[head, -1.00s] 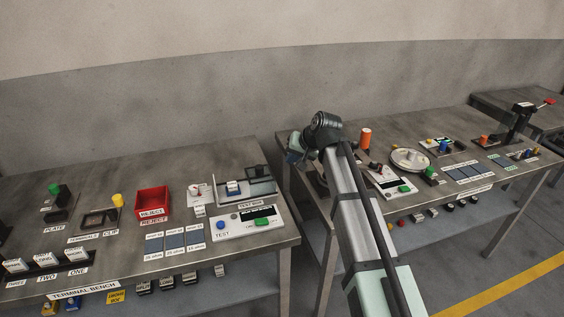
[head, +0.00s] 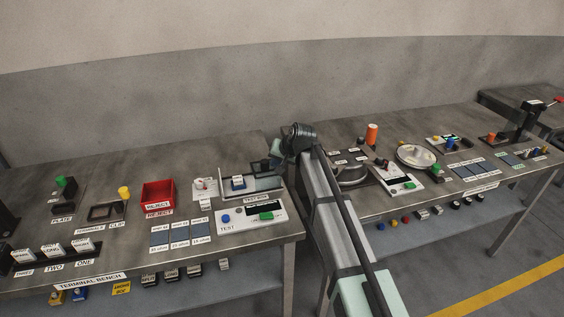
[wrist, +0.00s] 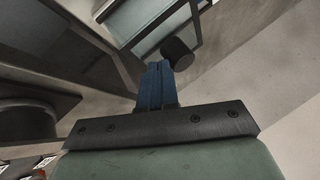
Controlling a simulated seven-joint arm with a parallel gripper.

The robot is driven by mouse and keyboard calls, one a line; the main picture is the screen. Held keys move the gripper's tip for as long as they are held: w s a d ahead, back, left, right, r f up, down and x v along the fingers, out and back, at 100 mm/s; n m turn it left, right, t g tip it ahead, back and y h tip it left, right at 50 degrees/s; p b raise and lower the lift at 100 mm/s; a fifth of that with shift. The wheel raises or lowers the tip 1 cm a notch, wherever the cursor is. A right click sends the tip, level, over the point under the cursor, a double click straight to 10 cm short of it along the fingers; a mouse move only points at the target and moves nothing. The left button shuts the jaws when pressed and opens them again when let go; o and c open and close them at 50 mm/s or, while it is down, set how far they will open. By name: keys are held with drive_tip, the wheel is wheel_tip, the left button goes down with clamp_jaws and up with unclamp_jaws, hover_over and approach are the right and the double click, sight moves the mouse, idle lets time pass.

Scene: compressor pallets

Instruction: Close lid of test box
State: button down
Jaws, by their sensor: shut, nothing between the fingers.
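The test box (head: 251,198) is at the right end of the left bench, with a white front panel carrying a blue button (head: 225,218) and a green button (head: 266,216). A small blue-and-white part (head: 238,183) sits inside it. My gripper (head: 275,163) is at the box's back right corner and partly hides that side. In the wrist view its blue fingers (wrist: 155,85) are shut and empty. Their tips are close to a black knob (wrist: 178,53) on a framed, see-through panel (wrist: 150,22), which looks like the lid; contact cannot be told. The lid's exact angle is unclear.
A red reject bin (head: 158,193), blue pads (head: 180,233) and a small white gauge (head: 204,188) stand left of the box. A second bench to the right holds a round plate (head: 416,155) and an orange cylinder (head: 372,134). A gap separates the benches.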

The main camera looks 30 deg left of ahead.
drive_tip(key=shift+s+a, duration=0.15)
drive_tip(key=shift+a, duration=0.05)
drive_tip(key=s+a, duration=0.8)
drive_tip(key=shift+s+a, duration=0.15)
idle(0.4)
